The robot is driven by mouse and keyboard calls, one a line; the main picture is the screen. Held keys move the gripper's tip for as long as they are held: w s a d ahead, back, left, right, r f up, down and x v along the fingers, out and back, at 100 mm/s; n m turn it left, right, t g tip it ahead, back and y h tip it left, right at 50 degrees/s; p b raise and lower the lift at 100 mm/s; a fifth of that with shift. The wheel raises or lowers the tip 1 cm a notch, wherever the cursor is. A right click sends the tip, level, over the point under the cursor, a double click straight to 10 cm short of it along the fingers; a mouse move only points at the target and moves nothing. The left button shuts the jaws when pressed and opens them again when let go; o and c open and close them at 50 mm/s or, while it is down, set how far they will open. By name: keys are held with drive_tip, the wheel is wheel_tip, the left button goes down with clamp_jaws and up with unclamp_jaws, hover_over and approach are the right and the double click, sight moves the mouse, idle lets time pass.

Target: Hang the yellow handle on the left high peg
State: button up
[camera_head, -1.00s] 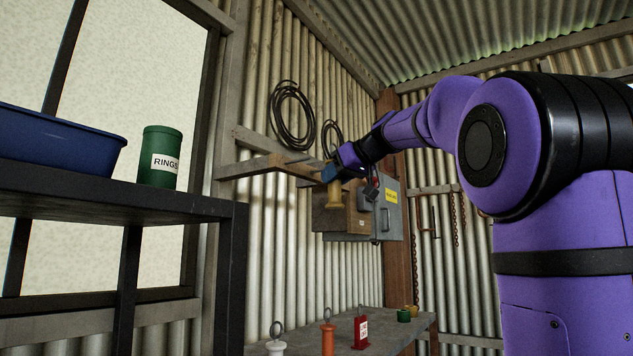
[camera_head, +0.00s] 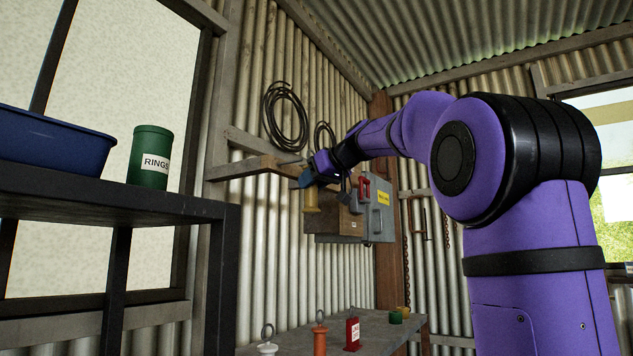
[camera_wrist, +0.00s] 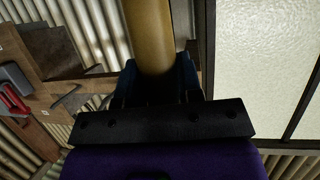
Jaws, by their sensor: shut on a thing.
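My gripper (camera_head: 307,180) is shut on the yellow handle (camera_head: 312,202), which hangs upright below the fingers, clear of the bench. In the wrist view, the handle (camera_wrist: 149,35) runs away from between the blue fingers (camera_wrist: 152,82). The gripper is at the wooden bracket (camera_head: 245,168) on the corrugated wall, close to its right end in the picture. I cannot tell whether handle or gripper touches the wood. The left high peg cannot be made out; the gripper may cover it. The handle's upper end is hidden in the fingers.
Cable coils (camera_head: 285,117) hang above. The bench (camera_head: 385,335) below holds a white, an orange and a red item. A dark shelf (camera_head: 100,200) stands left.

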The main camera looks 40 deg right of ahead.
drive_tip(key=shift+a+r+x, duration=0.15)
drive_tip(key=shift+x, duration=0.85)
drive_tip(key=shift+a+r+x, duration=0.15)
drive_tip(key=shift+x, duration=0.8)
drive_tip(key=shift+a+r+x, duration=0.15)
drive_tip(key=shift+a+x, duration=0.05)
drive_tip(key=shift+x, duration=0.8)
drive_tip(key=o, duration=1)
drive_tip(key=v, duration=1)
drive_tip(key=shift+s+d+r, duration=0.1)
drive_tip(key=shift+s+r, duration=0.1)
drive_tip(key=shift+s, duration=0.1)
